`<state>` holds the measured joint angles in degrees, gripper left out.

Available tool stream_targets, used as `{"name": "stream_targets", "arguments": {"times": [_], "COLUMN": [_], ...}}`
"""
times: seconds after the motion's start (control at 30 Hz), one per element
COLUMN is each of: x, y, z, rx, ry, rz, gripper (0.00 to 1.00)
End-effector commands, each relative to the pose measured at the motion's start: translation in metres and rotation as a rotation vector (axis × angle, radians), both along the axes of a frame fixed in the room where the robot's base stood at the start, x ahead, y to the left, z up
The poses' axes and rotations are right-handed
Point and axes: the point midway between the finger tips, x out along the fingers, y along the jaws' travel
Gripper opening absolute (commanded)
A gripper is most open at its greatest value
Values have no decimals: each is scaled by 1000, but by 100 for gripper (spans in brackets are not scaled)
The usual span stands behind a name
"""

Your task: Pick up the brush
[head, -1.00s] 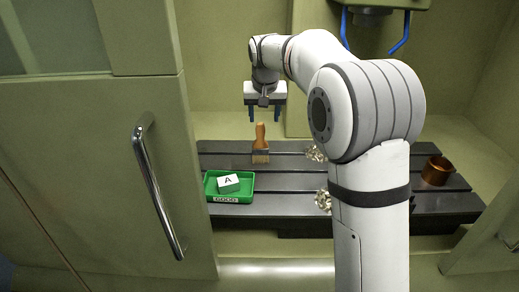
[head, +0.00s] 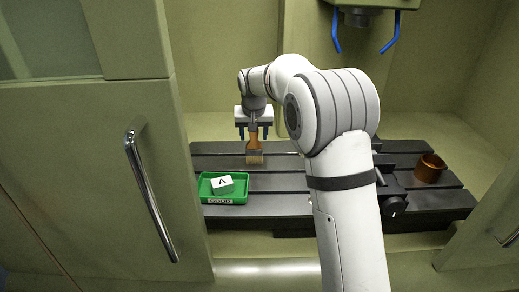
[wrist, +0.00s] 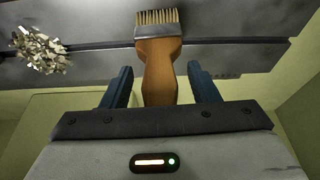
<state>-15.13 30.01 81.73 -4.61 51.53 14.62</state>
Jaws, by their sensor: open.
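The brush (head: 254,157) has an orange-brown wooden handle and pale bristles. It lies on the dark slotted table in the head view, bristles toward me, its handle end partly hidden by my gripper (head: 254,135). In the wrist view the brush (wrist: 160,70) shows its handle between the two dark blue fingers of my gripper (wrist: 160,85), with the bristles beyond the fingertips. The gripper is open, with a visible gap between the handle and each finger.
The slotted table (head: 290,207) also holds a green tray (head: 225,200) with a white-topped block marked A (head: 222,183). A copper-coloured cup (head: 429,168) stands at the right. Metal shavings (wrist: 40,50) lie near the brush. A door with a handle (head: 150,195) is at the left.

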Motion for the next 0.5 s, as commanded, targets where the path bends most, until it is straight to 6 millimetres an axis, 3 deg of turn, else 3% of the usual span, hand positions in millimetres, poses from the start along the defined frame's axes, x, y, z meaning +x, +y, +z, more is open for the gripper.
{"name": "stream_targets", "arguments": {"times": [0.07, 0.5], "x": [0, 0], "y": [0, 1], "z": [0, 0], "rx": [0, 0], "ry": [0, 0], "rz": [0, 1], "gripper": [53, 17]}}
